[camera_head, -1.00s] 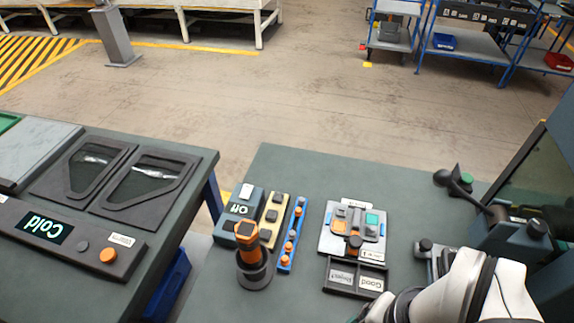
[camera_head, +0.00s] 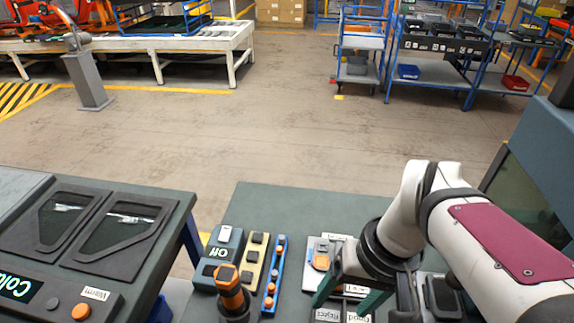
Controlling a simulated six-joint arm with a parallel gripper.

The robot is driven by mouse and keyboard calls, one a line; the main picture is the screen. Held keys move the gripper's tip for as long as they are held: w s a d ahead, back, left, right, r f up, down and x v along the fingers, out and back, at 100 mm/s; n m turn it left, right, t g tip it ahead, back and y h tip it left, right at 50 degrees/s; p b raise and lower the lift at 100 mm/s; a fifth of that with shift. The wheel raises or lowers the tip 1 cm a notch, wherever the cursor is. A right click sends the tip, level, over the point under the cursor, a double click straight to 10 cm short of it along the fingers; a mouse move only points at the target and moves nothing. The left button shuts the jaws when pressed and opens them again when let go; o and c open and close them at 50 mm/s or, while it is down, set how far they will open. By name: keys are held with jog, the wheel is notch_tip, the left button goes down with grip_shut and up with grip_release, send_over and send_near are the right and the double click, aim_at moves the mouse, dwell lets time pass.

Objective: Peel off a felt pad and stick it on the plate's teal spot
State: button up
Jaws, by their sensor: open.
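The light plate (camera_head: 313,246) lies on the right-hand bench, partly behind my gripper. A cream strip (camera_head: 250,270) left of the plate carries dark square pads (camera_head: 257,238), which look like the felt pads. My gripper is to the right of this strip, apart from it.
A blue rail with orange knobs (camera_head: 269,288) lies between strip and plate. The labelled tray (camera_head: 326,314) is in front. The bench behind is clear.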

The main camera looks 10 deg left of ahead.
jog(key=w+a+f+n+y, duration=0.1)
jog(key=w+a+n, duration=0.2)
jog(key=w+n, duration=0.35)
jog(key=w+a+n, duration=0.3)
jog(key=w+a, duration=0.1)
jog(key=w, duration=0.6)
jog(key=n+y, duration=0.1)
jog(key=n, duration=0.7)
send_near(257, 236)
jog(key=x, duration=0.8)
jog(key=shift+d+f, duration=0.1)
jog(key=c, duration=1.1)
jog(key=shift+o, duration=1.4)
grip_shut()
jog(key=shift+r, duration=0.2)
